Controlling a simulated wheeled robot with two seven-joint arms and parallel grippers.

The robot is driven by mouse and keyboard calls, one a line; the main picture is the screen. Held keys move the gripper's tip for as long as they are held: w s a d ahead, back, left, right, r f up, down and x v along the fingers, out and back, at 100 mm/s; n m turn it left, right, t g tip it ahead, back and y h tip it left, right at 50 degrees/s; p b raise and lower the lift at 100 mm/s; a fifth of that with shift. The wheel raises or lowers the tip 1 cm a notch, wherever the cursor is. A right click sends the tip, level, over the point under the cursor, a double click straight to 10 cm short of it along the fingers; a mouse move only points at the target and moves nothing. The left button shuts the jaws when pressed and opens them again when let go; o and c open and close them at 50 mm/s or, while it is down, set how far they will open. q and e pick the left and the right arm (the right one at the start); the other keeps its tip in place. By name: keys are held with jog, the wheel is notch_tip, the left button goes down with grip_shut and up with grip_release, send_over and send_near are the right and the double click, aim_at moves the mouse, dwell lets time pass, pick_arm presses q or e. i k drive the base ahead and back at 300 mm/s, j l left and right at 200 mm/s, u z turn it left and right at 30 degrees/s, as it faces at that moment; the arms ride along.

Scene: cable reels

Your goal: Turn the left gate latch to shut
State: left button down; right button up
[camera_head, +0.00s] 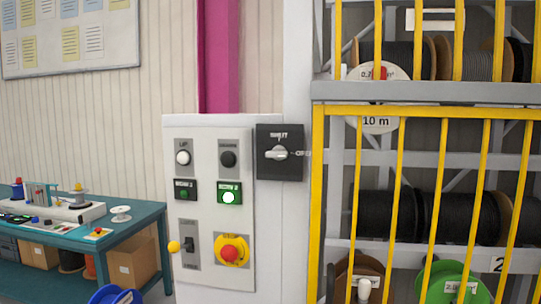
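The left gate latch (265,170) is a black square plate on the grey post at the left side of the yellow barred gate (317,190). Its pale handle (278,153) lies roughly horizontal, toward a small label on the right that looks like "OPEN". The word "SHUT" stands above the handle. Neither of my grippers is in view.
A light control panel (208,130) with buttons, a switch and a red-on-yellow stop button (230,253) stands just left of the latch. A teal workbench (130,222) is at lower left. Cable reels (385,215) sit behind the gate bars. The latch's front looks clear.

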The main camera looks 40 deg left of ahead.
aim_at(278, 153)
jog(key=u, duration=1.55)
